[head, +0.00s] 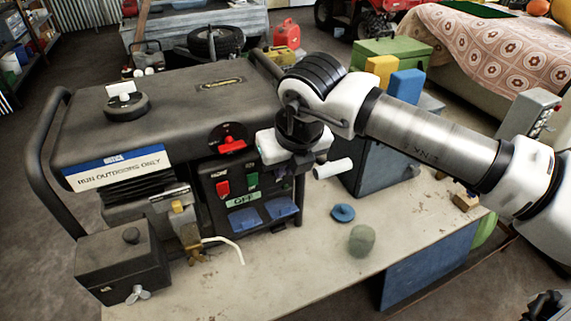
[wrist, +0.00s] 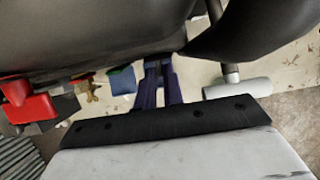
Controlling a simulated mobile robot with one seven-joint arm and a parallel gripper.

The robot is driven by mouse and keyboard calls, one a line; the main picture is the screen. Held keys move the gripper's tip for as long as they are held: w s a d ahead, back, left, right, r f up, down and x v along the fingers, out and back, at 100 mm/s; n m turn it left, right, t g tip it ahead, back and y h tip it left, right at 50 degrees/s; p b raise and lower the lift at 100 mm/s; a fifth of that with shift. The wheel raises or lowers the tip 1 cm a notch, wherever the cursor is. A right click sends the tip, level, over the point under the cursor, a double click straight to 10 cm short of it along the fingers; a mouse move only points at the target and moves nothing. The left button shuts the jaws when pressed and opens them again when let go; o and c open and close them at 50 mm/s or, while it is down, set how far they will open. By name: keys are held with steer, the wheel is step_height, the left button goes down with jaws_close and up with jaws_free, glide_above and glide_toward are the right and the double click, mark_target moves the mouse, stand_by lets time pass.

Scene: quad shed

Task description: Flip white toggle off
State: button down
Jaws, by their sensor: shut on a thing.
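The generator's dark control panel (head: 243,195) in the head view carries a red switch (head: 223,186), a green switch (head: 252,180) and a green OFF label (head: 242,198). My gripper (head: 290,158) is at the panel's upper right, its fingers mostly hidden there by the hand. In the wrist view my gripper's (wrist: 161,82) dark fingers are close together, shut at the panel. The white toggle appears to be between them; it is hidden, so its position cannot be told.
A white cylindrical handle (head: 333,168) sticks out just right of my gripper. A red lever (head: 232,145) is to its left. Two blue covers, one here (head: 245,218), sit low on the panel. A round greenish object (head: 361,240) and a blue disc (head: 342,213) lie on the bench (head: 310,265).

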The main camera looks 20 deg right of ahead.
steer(key=shift+f+b, duration=0.2)
steer(key=shift+b, duration=0.3)
steer(key=b, duration=0.2)
steer(key=f+t+b, duration=0.1)
steer(key=shift+s+b, duration=0.2)
steer(key=shift+b, duration=0.15)
steer(key=t+b, duration=0.1)
steer(key=b, duration=0.4)
steer(key=shift+s+f+t+b, duration=0.15)
steer(key=shift+f+t+b, duration=0.15)
steer(key=shift+t+b, duration=0.1)
steer(key=t+b, duration=0.1)
steer(key=b, duration=0.3)
steer(key=f+t+b, duration=0.1)
steer(key=t+b, duration=0.1)
steer(key=b, duration=0.3)
steer(key=t+b, duration=0.1)
steer(key=b, duration=0.4)
steer(key=shift+s+f, duration=0.15)
steer(key=shift+s, duration=0.2)
steer(key=t+b, duration=0.2)
steer(key=b, duration=0.3)
steer(key=shift+f, duration=0.1)
steer(key=shift+t+b, duration=0.4)
steer(key=shift+b, duration=0.4)
steer(key=shift+r, duration=0.2)
steer(key=c, duration=1.5)
jaws_free()
steer(key=shift+s, duration=0.1)
